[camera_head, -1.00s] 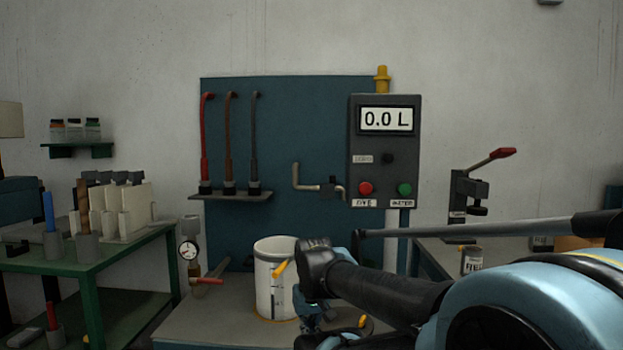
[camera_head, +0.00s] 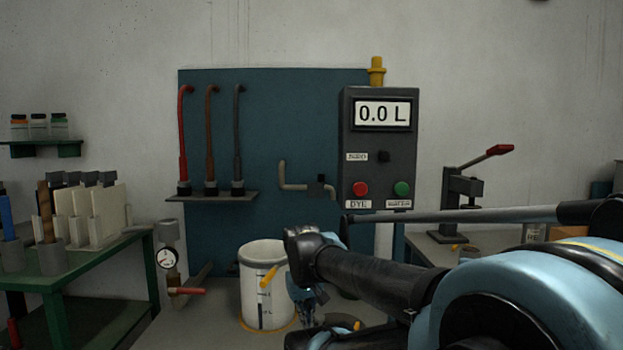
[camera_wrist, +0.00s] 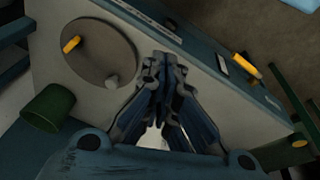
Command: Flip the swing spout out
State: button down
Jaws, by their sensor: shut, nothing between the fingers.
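A pale bent pipe, which looks like the swing spout (camera_head: 292,187), sticks out from the teal back panel in the head view. It lies roughly along the panel, with its free end turned up at the left and a dark joint at its right. My gripper shows in the wrist view (camera_wrist: 163,62) with its fingers together and nothing between them. In the head view, my gripper (camera_head: 308,308) is low beside the white bucket, below and apart from the spout; my arm partly hides it. The spout cannot be made out in the wrist view.
The white bucket (camera_head: 262,305) stands on the bench below the spout. A grey control box (camera_head: 377,145) reading 0.0 L is right of it. The wrist view shows a round grey disc (camera_wrist: 100,65) and a green cup (camera_wrist: 47,108).

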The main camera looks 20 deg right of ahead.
jog(key=w+d+r+n+t+h, duration=0.15)
jog(key=w+d+r+h, duration=0.35)
jog(key=w+r, duration=0.5)
jog(key=w+d+r+n+t+h, duration=0.1)
jog(key=w+d+r+t+h, duration=0.15)
jog(key=w+d+r, duration=0.75)
jog(key=n+t+h, duration=0.5)
send_near(311, 187)
jog(key=w+d+r, duration=0.1)
jog(key=w+r, duration=0.2)
jog(key=r, duration=0.2)
jog(key=shift+w, duration=0.1)
jog(key=x, duration=1)
jog(key=shift+d, duration=0.15)
